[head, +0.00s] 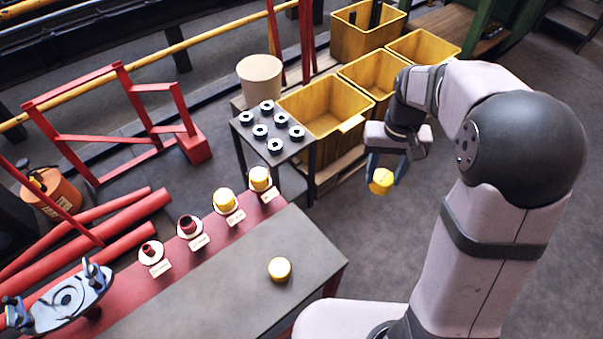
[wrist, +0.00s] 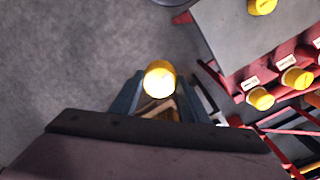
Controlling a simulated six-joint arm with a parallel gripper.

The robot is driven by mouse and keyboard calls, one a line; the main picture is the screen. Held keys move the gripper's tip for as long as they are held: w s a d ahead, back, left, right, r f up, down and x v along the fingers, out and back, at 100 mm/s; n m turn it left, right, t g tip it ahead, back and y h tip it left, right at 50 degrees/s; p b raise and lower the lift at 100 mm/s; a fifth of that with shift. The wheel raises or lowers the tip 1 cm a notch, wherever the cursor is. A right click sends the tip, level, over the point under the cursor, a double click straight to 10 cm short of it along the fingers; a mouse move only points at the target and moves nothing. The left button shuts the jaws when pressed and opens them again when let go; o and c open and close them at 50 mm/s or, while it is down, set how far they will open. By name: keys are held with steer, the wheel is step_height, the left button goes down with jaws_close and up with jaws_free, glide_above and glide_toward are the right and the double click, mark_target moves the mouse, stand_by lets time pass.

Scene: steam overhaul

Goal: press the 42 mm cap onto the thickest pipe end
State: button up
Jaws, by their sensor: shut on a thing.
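My gripper (head: 385,168) is shut on a yellow cap (head: 382,183) and holds it in the air, right of the bench. In the wrist view the held cap (wrist: 160,79) sits between the fingertips. Along the red back edge of the bench, two pipe ends on the right carry yellow caps (head: 225,200) (head: 260,178). The two on the left are bare: a red pipe end (head: 150,250) and a wider-looking, dark-mouthed pipe end (head: 189,226). A loose yellow cap (head: 280,268) lies on the grey bench top. The labels are too small to read.
A small table (head: 248,133) with several black-and-white rings stands behind the bench. Yellow bins (head: 325,105) and a tan drum (head: 260,78) are beyond. A blue-grey fixture (head: 68,298) sits at the bench's left end. Floor below my gripper is clear.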

steer(key=s+a+f+n+p, duration=0.2)
steer(key=s+a+n+p, duration=0.25)
steer(key=a, duration=0.85)
steer(key=s+a+f+n+p, duration=0.25)
steer(key=s+a, duration=0.25)
steer(key=a, duration=0.7)
steer(key=s+a+f+n+p, duration=0.2)
steer(key=s+a+n+p, duration=0.25)
steer(key=a, duration=0.85)
steer(key=w+a+r, duration=0.3)
steer(key=a+r, duration=0.1)
steer(key=a, duration=0.6)
steer(key=shift+w+r, duration=0.35)
steer(key=shift+w, duration=0.05)
steer(key=shift+f, duration=0.1)
steer(key=shift+f+b, duration=1.75)
steer(key=shift+f, duration=0.55)
steer(key=shift+f, duration=0.55)
steer(key=shift+f, duration=0.3)
